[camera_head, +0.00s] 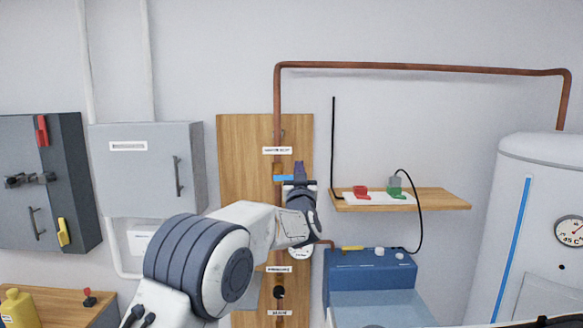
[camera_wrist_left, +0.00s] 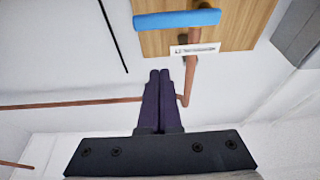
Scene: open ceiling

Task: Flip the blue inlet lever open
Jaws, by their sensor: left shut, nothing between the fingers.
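The blue inlet lever (camera_head: 283,178) lies crosswise over the vertical copper pipe on the wooden wall board (camera_head: 237,150). In the left wrist view the lever (camera_wrist_left: 176,19) is a blue bar at the top, near a small white label (camera_wrist_left: 195,49). My left gripper (camera_head: 300,168) is in front of the board, and its fingers overlap the lever's right end in the head view. In the left wrist view the fingers (camera_wrist_left: 159,73) are together and empty, with a visible gap in the picture between their tips and the lever. My right gripper is not in view.
A copper pipe (camera_head: 420,66) runs up the board and right to a white tank (camera_head: 540,190). A shelf (camera_head: 440,199) with red and green items is right of the gripper. Below it is a blue basin (camera_head: 370,275). Grey cabinets (camera_head: 148,170) hang on the left.

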